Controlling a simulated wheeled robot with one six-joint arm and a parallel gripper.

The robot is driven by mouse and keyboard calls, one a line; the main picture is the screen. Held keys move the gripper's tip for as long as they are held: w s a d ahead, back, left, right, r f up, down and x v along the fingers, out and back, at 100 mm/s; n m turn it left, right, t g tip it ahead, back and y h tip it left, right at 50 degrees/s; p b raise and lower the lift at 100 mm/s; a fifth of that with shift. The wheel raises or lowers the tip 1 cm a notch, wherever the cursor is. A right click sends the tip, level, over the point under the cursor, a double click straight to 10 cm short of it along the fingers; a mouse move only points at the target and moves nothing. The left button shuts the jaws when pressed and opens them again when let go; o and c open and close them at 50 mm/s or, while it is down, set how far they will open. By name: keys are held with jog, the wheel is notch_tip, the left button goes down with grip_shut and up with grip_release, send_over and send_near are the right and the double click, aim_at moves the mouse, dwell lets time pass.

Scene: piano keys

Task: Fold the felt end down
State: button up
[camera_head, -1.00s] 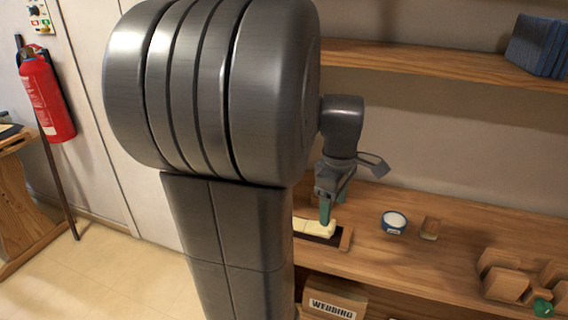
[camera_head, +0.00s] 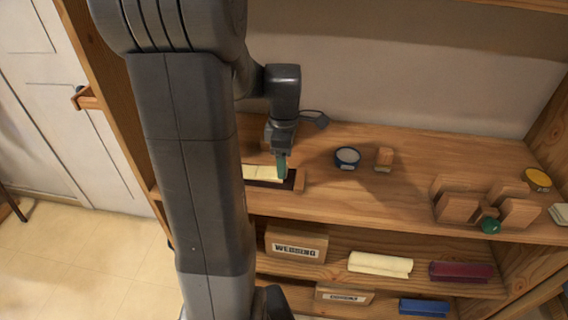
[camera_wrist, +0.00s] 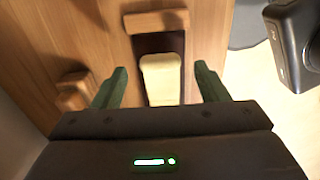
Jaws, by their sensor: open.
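The cream felt strip (camera_head: 262,173) lies along a dark base with a wooden end block (camera_head: 299,180) on the worktop. In the wrist view the felt (camera_wrist: 161,82) runs between my fingers, with a crease near its far end; I cannot tell how far that end is raised. Dark base shows beyond the felt, up to the wooden block (camera_wrist: 156,21). My gripper (camera_wrist: 160,68) is open, with one green finger on each side of the felt and a gap to both. In the head view my gripper (camera_head: 282,166) is over the felt's right end.
A blue-rimmed round tin (camera_head: 347,157) and a small wooden block (camera_head: 384,158) stand right of the base. Several wooden blocks and a green knob (camera_head: 490,226) are farther right. The shelf below holds a webbing box (camera_head: 296,245) and rolls of cloth. Worktop between is clear.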

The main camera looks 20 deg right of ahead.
jog(key=shift+f, duration=1)
jog(key=c, duration=1.4)
jog(key=shift+w+a+r+g+h+p, duration=0.25)
jog(key=shift+a+r+g+h+p, duration=0.3)
jog(key=shift+r+h, duration=0.3)
jog(key=shift+w+a+r+h+p, duration=0.15)
jog(key=shift+w+r+h+p, duration=0.15)
jog(key=shift+p, duration=0.25)
jog(key=shift+o, duration=0.2)
jog(key=shift+a, duration=0.1)
jog(key=shift+c, duration=0.2)
